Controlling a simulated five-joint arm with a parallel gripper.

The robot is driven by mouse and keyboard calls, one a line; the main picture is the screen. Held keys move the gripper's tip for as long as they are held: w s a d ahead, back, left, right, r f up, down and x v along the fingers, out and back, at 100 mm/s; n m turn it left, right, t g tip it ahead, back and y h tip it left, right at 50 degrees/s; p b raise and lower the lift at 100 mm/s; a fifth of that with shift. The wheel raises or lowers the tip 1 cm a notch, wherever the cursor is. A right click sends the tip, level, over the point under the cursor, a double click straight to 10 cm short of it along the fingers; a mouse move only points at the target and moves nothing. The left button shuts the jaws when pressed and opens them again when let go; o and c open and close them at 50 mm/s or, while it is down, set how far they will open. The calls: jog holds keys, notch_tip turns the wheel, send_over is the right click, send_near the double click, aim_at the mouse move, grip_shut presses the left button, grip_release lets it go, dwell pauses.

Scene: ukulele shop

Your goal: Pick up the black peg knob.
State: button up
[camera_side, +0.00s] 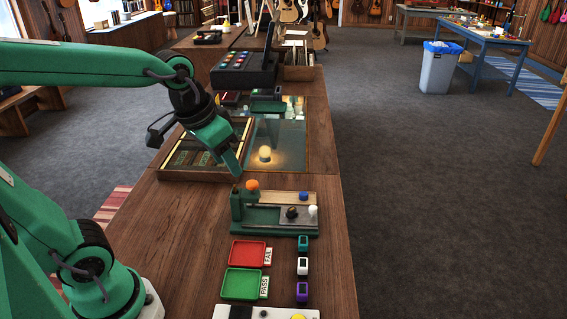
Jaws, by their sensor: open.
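The black peg knob (292,212) sits on the grey strip of a green fixture (243,224) on the wooden counter. A white knob (313,210) stands just to its right, and a blue knob (303,196) is on the wooden strip behind it. An orange knob (252,185) tops the fixture's left end. My gripper (238,176) is above and left of the fixture, close to the orange knob and apart from the black knob. Its jaws are open, and it appears to hold nothing.
A red FAIL tray (251,253) and a green PASS tray (242,284) lie in front of the fixture. Several small clips, such as a teal one (303,243), lie to their right. A glass panel with a glowing lamp (265,153) and a cash register (243,72) are behind.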

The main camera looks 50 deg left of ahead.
jog(key=w+f+g, duration=0.2)
jog(key=w+f, duration=0.3)
jog(key=w, duration=0.5)
jog(key=g, duration=0.2)
send_near(291, 210)
jog(key=shift+w+a, duration=0.1)
jog(key=shift+a, duration=0.1)
jog(key=shift+w+f, duration=0.2)
jog(key=shift+f, duration=0.25)
jog(key=shift+f, duration=1.3)
jog(key=shift+s+d+f, duration=0.1)
jog(key=shift+d+f, duration=0.05)
jog(key=shift+f, duration=2.45)
